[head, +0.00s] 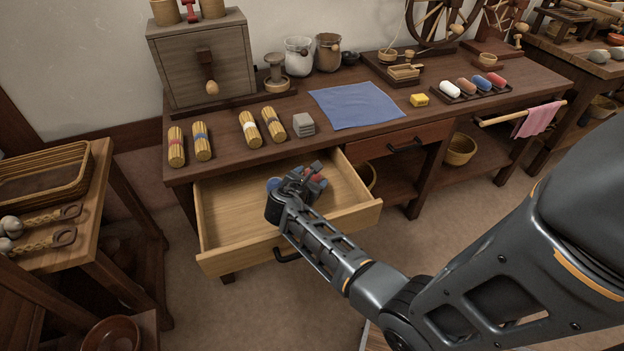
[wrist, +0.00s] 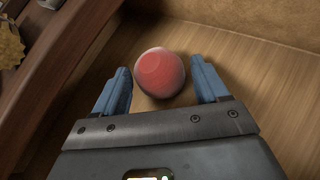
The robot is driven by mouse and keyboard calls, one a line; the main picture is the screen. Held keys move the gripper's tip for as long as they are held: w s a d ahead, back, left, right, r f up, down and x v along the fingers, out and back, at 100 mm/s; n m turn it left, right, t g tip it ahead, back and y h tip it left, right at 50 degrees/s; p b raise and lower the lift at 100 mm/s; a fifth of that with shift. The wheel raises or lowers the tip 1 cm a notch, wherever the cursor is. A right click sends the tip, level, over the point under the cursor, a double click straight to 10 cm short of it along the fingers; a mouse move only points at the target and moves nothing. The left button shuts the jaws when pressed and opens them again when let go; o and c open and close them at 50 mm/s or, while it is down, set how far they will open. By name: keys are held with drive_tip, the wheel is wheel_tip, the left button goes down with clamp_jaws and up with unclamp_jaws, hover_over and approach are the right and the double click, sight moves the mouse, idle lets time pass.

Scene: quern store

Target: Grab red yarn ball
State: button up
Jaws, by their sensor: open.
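The red yarn ball (wrist: 160,73) lies on the wooden floor of an open drawer (head: 235,218). In the wrist view it sits between and slightly beyond the blue fingertips of my gripper (wrist: 165,88), with a gap on each side. My gripper is open and empty. In the head view my gripper (head: 305,183) reaches down into the right part of the drawer. A small red patch of the ball (head: 314,175) shows beside the fingers there; the rest is hidden behind my gripper.
The workbench (head: 365,143) overhangs the drawer's back. On it are yellow bundles (head: 250,130), a grey block (head: 303,125), a blue cloth (head: 355,106) and a yellow block (head: 419,100). A side table with a basket (head: 45,172) stands left. The drawer's left part is bare.

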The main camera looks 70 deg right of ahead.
drive_tip(key=shift+d+f, duration=0.15)
drive_tip(key=shift+d, duration=0.15)
drive_tip(key=shift+c, duration=0.2)
drive_tip(key=c, duration=0.8)
